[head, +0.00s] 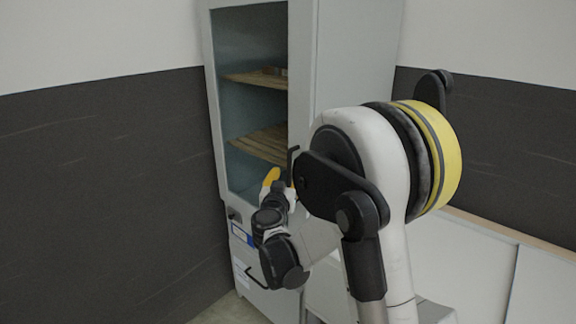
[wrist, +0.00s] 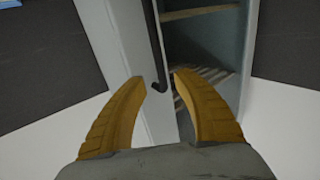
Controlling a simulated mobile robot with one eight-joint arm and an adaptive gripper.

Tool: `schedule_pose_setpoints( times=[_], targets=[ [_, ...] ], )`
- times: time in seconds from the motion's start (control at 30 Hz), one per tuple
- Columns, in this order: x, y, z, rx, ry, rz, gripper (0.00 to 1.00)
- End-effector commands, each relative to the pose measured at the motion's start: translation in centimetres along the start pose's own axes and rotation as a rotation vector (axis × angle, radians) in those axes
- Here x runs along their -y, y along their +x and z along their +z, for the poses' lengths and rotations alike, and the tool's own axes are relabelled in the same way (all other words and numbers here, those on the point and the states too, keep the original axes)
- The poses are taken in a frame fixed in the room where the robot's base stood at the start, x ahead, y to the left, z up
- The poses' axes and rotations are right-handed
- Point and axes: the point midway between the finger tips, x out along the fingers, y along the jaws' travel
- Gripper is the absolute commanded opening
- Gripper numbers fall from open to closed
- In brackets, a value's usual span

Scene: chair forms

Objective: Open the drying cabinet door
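The drying cabinet (head: 345,50) is a tall grey cabinet, with its framed front showing wooden slatted shelves inside. The upper door (head: 215,110) looks shut, and its shelves show through the front. A black bar handle (head: 292,160) stands at the front's right side, partly behind my arm. In the wrist view the handle (wrist: 155,50) runs down from the top, and its hooked end lies between my fingertips in the picture. My gripper (wrist: 159,77) is open, its two orange-yellow fingers spread on either side of that end. Contact with the handle is not visible.
A lower cabinet section with a black handle (head: 256,280) is below the upper door. A dark wall panel (head: 100,180) stands to the left. A low white unit (head: 465,260) is at the right. My arm hides part of the cabinet front.

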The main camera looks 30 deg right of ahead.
Motion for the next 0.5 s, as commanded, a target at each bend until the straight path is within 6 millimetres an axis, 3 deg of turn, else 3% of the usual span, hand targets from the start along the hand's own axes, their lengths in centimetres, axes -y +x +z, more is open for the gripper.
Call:
schedule_pose_setpoints(
  times=[0.2, 0.5],
  targets=[
    [-0.1, 4.4, 0.2, 0.001, -0.001, 0.001, 0.36],
    [-0.1, 6.8, 0.1, 0.002, -0.001, 0.0, 0.36]
  ],
)
